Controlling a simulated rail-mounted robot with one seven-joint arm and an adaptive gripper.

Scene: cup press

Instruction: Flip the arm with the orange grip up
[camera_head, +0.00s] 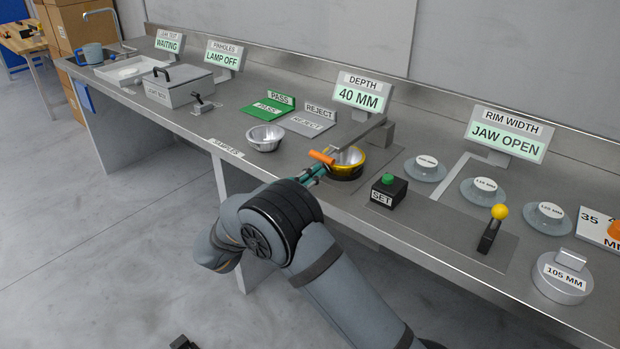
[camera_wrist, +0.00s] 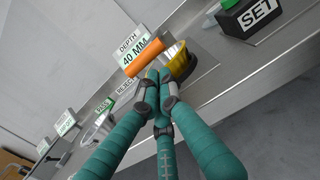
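The arm with the orange grip (camera_head: 322,157) lies low across the depth station, its grey bar (camera_head: 362,136) running back to a grey block (camera_head: 380,134). A metal cup (camera_head: 349,156) sits under it in a yellow holder (camera_head: 346,172). My gripper (camera_head: 318,170) is at the near-left side of the cup, just below the orange grip. In the wrist view, the teal fingers (camera_wrist: 157,74) come together close under the orange grip (camera_wrist: 145,57). They look shut with nothing between them. I cannot tell whether they touch the grip. The depth display (camera_head: 360,96) reads 40 MM.
A black SET box with a green button (camera_head: 388,180) stands right of the cup. Another metal cup (camera_head: 265,138) stands left. PASS (camera_head: 268,108) and REJECT (camera_head: 308,122) plates lie behind it. A yellow-knobbed lever (camera_head: 498,212) stands farther right.

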